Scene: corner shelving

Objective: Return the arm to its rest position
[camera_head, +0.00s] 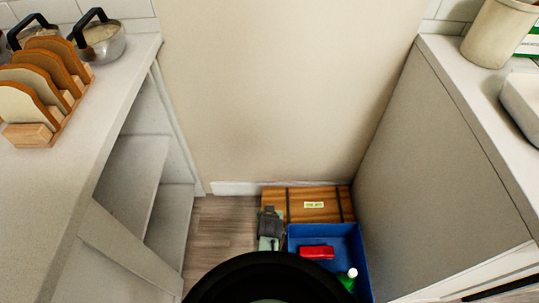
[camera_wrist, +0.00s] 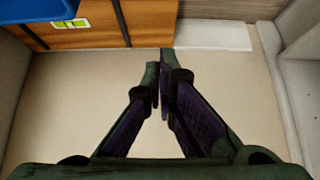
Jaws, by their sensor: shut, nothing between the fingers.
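My gripper shows in the wrist view (camera_wrist: 159,68), its two fingers closed together at the tips with nothing between them. In the head view my gripper (camera_head: 270,222) shows as a grey-green shape low in the gap between the counters, left of the blue bin and in front of the wooden box. A round black part of my own body covers the bottom centre of the head view and hides what lies under it.
A blue bin (camera_head: 365,284) holds a red item (camera_head: 316,252) and a green bottle with a white cap (camera_head: 348,278). A wooden box (camera_head: 312,205) stands against the wall. Counters flank both sides; a toast rack (camera_head: 40,90) stands on the left one, a beige pot (camera_head: 497,32) on the right.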

